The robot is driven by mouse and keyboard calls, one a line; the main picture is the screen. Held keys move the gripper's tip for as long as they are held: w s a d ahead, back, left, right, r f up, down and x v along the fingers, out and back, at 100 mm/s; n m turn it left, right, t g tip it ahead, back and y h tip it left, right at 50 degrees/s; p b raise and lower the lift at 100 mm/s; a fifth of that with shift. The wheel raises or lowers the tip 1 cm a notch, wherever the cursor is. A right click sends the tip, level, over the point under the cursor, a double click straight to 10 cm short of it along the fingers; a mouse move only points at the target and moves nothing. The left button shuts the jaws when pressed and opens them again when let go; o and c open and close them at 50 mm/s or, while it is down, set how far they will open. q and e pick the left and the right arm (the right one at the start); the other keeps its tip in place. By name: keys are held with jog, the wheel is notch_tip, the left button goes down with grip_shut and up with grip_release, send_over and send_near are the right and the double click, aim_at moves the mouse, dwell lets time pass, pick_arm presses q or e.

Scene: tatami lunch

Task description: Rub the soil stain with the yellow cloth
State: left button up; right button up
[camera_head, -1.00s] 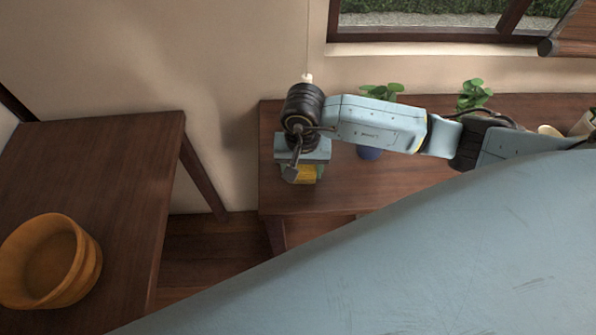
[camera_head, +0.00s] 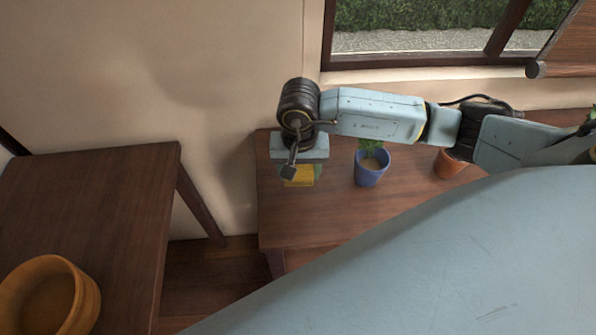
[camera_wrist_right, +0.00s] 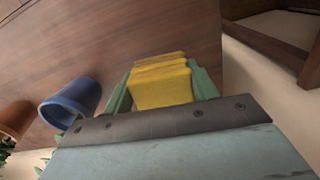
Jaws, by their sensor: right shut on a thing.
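My right gripper (camera_head: 298,178) is shut on the yellow cloth (camera_head: 297,176), near the left end of the wooden table (camera_head: 290,222) by the wall. In the right wrist view the folded yellow cloth (camera_wrist_right: 162,82) sits between the green fingers of the right gripper (camera_wrist_right: 163,88), with the brown tabletop (camera_wrist_right: 120,35) beyond it. I cannot tell whether the cloth touches the tabletop. No soil stain can be made out in either view. My left gripper is not in view.
A blue pot (camera_head: 370,168) with a plant stands right of the gripper, and an orange pot (camera_head: 447,164) farther right. Another table (camera_head: 110,215) at the left bears a round wooden tub (camera_head: 85,300). A gap separates the tables. The wall and window are behind.

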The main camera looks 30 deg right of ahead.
jog(key=shift+r+p, duration=0.65)
jog(key=shift+r, duration=0.85)
